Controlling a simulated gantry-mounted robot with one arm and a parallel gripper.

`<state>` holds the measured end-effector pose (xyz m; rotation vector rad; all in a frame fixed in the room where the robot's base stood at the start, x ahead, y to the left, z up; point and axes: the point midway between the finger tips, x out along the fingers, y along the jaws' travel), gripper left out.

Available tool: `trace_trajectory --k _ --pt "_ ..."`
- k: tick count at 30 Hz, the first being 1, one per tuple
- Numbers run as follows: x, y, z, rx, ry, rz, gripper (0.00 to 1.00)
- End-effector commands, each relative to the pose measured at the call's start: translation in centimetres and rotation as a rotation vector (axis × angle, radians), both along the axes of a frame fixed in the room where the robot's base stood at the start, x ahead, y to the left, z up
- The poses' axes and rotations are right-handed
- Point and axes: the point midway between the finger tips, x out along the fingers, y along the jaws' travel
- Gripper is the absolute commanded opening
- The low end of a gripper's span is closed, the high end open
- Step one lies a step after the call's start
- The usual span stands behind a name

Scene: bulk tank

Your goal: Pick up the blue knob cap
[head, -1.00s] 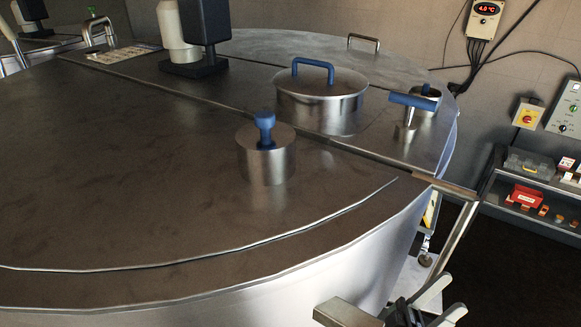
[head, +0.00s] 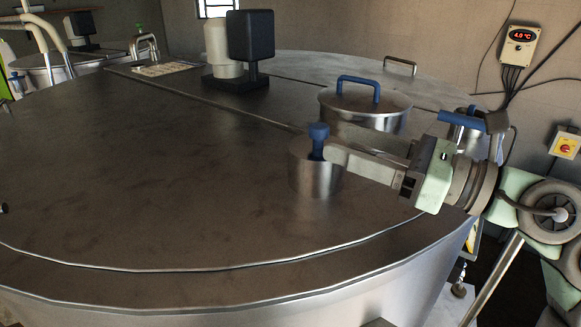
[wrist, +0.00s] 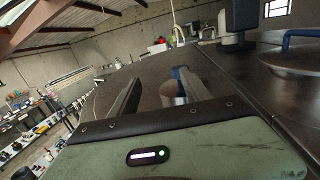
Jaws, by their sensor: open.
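The blue knob cap (head: 318,134) stands upright on a short steel cylinder (head: 314,178) on the tank lid. My gripper (head: 332,154) reaches in from the right in the head view, its fingertips close beside the knob's stem. In the wrist view the gripper (wrist: 160,76) has its fingers spread, with the steel cylinder (wrist: 170,94) showing between them. There the blue knob (wrist: 178,73) is partly hidden by the right finger's tip. I cannot tell whether a finger touches it. The gripper is open and holds nothing.
A round steel lid with a blue handle (head: 358,83) stands behind the gripper. A blue-handled fitting (head: 461,120) is near my arm at the right. A black box-topped unit (head: 250,35) stands farther back. The tank top left of the knob is clear.

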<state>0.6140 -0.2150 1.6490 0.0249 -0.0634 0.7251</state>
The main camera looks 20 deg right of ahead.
Motion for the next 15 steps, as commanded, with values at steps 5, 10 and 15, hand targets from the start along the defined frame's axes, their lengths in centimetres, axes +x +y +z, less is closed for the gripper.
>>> trace_trajectory --k 5,10,15 --pt "1.3 -2.4 0.3 -0.043 0.047 -0.136 0.56" --pt "3.6 -1.1 0.5 -0.043 0.054 -0.143 0.56" --pt "5.4 0.0 0.3 -0.042 0.055 -0.144 0.56"
